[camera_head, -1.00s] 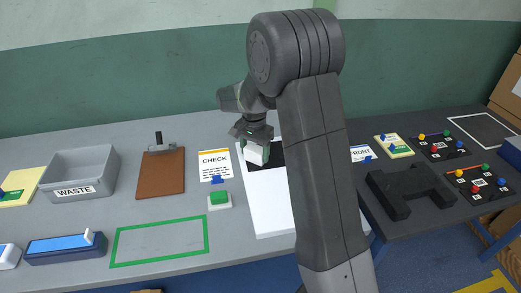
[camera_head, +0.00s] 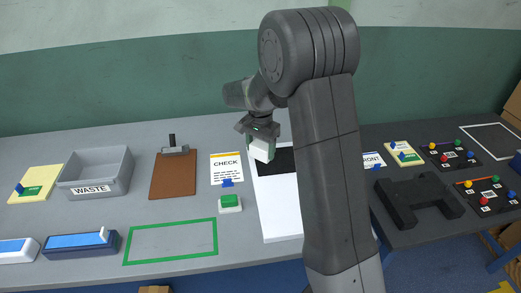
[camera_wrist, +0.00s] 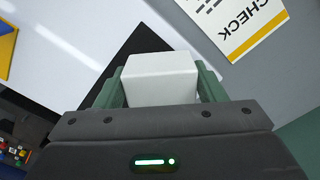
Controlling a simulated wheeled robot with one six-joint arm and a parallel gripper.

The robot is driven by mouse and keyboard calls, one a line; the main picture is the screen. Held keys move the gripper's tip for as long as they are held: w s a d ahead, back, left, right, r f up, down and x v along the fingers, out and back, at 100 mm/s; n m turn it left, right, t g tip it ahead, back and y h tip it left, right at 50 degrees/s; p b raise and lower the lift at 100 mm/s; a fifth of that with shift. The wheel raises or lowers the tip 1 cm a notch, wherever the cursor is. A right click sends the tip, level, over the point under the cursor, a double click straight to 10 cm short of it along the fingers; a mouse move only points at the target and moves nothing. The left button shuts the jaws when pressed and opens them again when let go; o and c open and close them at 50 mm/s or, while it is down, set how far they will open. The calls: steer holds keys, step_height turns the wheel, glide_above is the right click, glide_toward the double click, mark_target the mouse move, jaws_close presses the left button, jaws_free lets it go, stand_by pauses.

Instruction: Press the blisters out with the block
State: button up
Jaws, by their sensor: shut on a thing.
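My gripper (camera_head: 260,143) is shut on a white block (camera_head: 262,151). In the wrist view the block (camera_wrist: 160,78) sits between the two green fingers. The block is over the back part of a white panel (camera_head: 280,212) that carries a black area (camera_head: 284,160) at its far end. The black area also shows behind the block in the wrist view (camera_wrist: 122,52). I cannot tell whether the block touches the panel. No blisters can be made out. My arm hides the right side of the panel.
Left of the panel are a CHECK card (camera_head: 226,166), a green button (camera_head: 230,201), a brown clipboard (camera_head: 172,178), a grey WASTE bin (camera_head: 121,185) and a green-outlined area (camera_head: 170,259). A black cradle-shaped fixture (camera_head: 425,211) stands on the right table.

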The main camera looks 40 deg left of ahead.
steer(key=shift+r+p, duration=0.4)
steer(key=shift+r, duration=0.6)
steer(key=shift+r+p, duration=1.1)
steer(key=shift+r, duration=0.45)
steer(key=shift+d+f, duration=0.1)
